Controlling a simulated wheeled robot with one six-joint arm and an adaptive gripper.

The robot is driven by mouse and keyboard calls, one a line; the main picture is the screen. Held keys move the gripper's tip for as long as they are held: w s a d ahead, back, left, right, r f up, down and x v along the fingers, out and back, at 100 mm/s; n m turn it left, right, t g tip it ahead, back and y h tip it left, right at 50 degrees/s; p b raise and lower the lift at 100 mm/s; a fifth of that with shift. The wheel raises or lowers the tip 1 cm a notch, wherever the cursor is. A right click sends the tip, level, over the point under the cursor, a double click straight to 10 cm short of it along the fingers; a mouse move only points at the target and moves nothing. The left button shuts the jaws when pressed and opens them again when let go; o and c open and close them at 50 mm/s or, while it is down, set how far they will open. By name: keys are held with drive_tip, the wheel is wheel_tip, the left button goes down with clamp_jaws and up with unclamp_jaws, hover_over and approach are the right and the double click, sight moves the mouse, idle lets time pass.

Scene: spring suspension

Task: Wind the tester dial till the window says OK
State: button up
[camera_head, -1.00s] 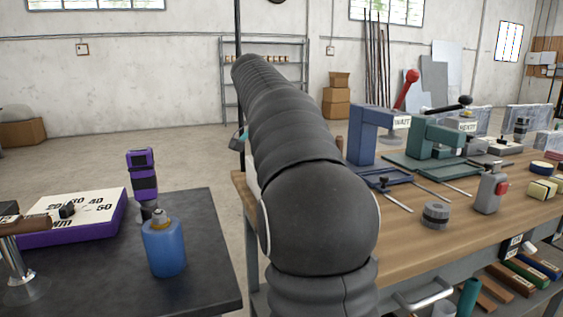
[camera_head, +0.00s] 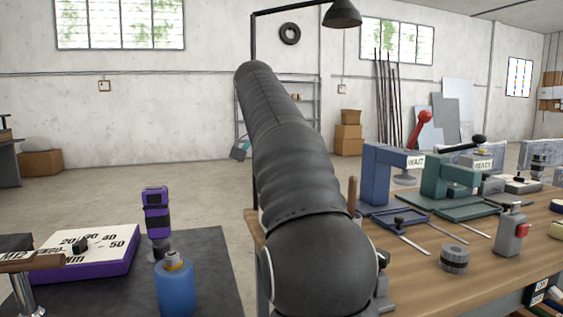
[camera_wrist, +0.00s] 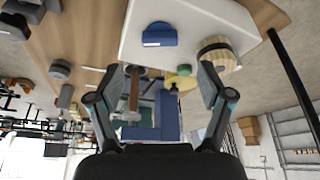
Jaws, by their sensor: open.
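In the wrist view, my gripper (camera_wrist: 164,80) is open, its two fingers wide apart. Just beyond the fingertips is a white panel or box (camera_wrist: 185,18). It bears a ribbed, cream-coloured round dial (camera_wrist: 219,52), near the right fingertip and apart from it, and a blue block (camera_wrist: 159,35) with a small pale label or window (camera_wrist: 151,44). Its lettering is too small to read. I cannot tell for sure that this is the tester. In the head view my arm hides the gripper, and I cannot make out this panel there.
On the wooden bench stand a blue press (camera_head: 376,172) marked WAIT, a green press (camera_head: 445,180) marked READY, a grey ribbed cylinder (camera_head: 454,259) and a grey tool (camera_head: 512,232). The dark left table holds a purple-sided scale box (camera_head: 110,266) and a blue bottle (camera_head: 175,287). Floor lies between.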

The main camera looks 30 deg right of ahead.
drive_tip(key=shift+v, duration=2.2)
